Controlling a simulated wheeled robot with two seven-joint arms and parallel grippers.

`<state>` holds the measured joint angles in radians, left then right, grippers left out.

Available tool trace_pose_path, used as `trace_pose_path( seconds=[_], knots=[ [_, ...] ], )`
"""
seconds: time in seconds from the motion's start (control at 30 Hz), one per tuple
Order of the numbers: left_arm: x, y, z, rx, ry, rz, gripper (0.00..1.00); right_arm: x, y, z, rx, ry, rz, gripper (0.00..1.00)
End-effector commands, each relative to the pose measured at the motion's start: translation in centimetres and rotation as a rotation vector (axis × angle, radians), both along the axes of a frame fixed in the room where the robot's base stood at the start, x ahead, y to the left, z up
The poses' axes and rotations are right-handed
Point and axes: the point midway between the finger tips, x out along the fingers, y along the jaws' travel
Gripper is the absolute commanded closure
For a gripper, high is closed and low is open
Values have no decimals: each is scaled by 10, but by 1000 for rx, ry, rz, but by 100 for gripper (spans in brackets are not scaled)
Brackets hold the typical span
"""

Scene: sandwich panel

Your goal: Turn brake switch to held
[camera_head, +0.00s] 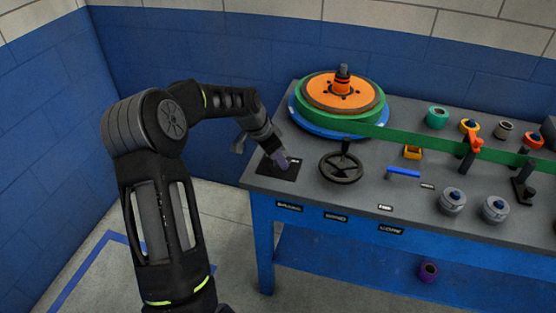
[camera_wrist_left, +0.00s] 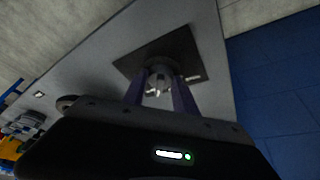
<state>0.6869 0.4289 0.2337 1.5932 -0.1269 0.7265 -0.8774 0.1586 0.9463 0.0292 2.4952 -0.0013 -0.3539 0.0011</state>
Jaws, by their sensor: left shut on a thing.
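The brake switch sits on a black square plate (camera_head: 270,170) at the near left corner of the grey bench top. My left gripper (camera_head: 284,161) is down at this plate, over the switch. In the left wrist view the plate (camera_wrist_left: 188,50) lies ahead, and a round grey switch knob (camera_wrist_left: 159,83) is between the two fingers of my left gripper (camera_wrist_left: 160,98). The fingers are shut on the knob. The label on the plate is too small to read, so the switch's setting cannot be told. My right gripper is not in view.
A black handwheel (camera_head: 341,168) stands just right of the plate. Behind it is a green and orange reel (camera_head: 343,94) with a green band running right. A blue handle (camera_head: 404,172) and several grey knobs lie further right.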

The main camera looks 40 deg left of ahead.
Motion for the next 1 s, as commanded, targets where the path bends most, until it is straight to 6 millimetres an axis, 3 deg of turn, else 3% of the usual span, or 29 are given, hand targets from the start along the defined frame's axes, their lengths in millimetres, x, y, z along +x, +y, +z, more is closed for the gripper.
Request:
trace_pose_path(
  seconds=[0.4, 0.9, 0.93, 1.0],
  knots=[
    [1, 1, -1, 1, 0, -218, 100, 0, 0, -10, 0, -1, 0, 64],
    [1, 1, 0, 1, 0, -242, 100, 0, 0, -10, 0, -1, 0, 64],
    [1, 1, 0, 1, 0, -242, 64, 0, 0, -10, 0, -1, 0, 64],
    [1, 1, 0, 1, 0, -242, 58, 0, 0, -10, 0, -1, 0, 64]
  ],
)
